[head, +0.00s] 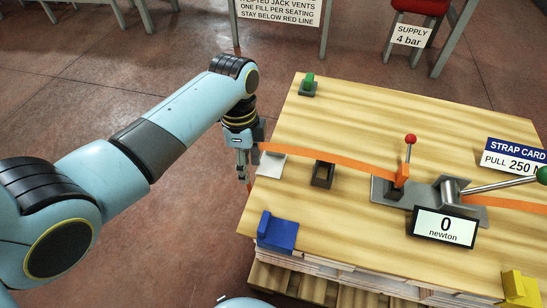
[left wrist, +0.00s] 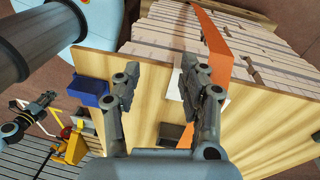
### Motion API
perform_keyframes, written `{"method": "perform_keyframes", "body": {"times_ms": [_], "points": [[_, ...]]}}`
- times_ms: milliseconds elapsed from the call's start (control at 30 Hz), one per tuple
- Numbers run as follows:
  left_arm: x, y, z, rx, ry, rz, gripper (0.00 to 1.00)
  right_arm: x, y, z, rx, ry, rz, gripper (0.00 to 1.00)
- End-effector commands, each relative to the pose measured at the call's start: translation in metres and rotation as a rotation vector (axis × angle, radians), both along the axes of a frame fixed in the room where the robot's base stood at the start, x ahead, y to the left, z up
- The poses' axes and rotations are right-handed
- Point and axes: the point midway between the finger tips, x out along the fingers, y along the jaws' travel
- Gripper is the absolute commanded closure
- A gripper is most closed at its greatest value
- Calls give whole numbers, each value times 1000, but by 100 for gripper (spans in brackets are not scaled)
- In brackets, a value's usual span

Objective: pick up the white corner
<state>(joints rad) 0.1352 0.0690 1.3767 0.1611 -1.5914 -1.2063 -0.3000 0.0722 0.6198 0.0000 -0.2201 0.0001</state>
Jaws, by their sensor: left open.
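The white corner (head: 270,165) lies at the left edge of the wooden bench top (head: 345,120), partly under the end of an orange strap (head: 330,158). In the left wrist view the white corner (left wrist: 174,84) shows beyond my fingers, partly hidden by the right-hand finger. My left gripper (head: 243,178) points down just left of the white corner, by the bench edge. Its fingers (left wrist: 160,66) are apart with nothing held between them. My right gripper (left wrist: 45,103) seems to show small at the left of the left wrist view; its jaws are unclear.
A blue corner (head: 277,234), a green one (head: 309,87) and a yellow one (head: 518,290) sit around the bench top. A small dark block (head: 322,175) stands right of the white corner. A metal lever device (head: 450,189) and a newton display (head: 444,227) stand farther right.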

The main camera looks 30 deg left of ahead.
Motion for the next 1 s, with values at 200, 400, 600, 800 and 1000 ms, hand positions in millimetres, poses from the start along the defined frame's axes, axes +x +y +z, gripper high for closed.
{"method": "perform_keyframes", "body": {"times_ms": [200, 400, 600, 800, 1000], "points": [[52, -6, 57, -19, -90, -69, 58, 0, -5, -3, -5, 0, 3, 100], [78, -10, 91, -28, -141, -118, 58, 0, -5, -6, -6, 1, 2, 100], [80, -14, 59, -29, -141, -120, 58, -2, -7, -15, -8, 3, 3, 100], [82, -16, 40, -28, -144, -120, 58, -3, -7, -19, -8, 5, 3, 100], [87, -18, 11, -28, -141, -119, 58, -5, -7, -29, -8, 8, 3, 100]]}}
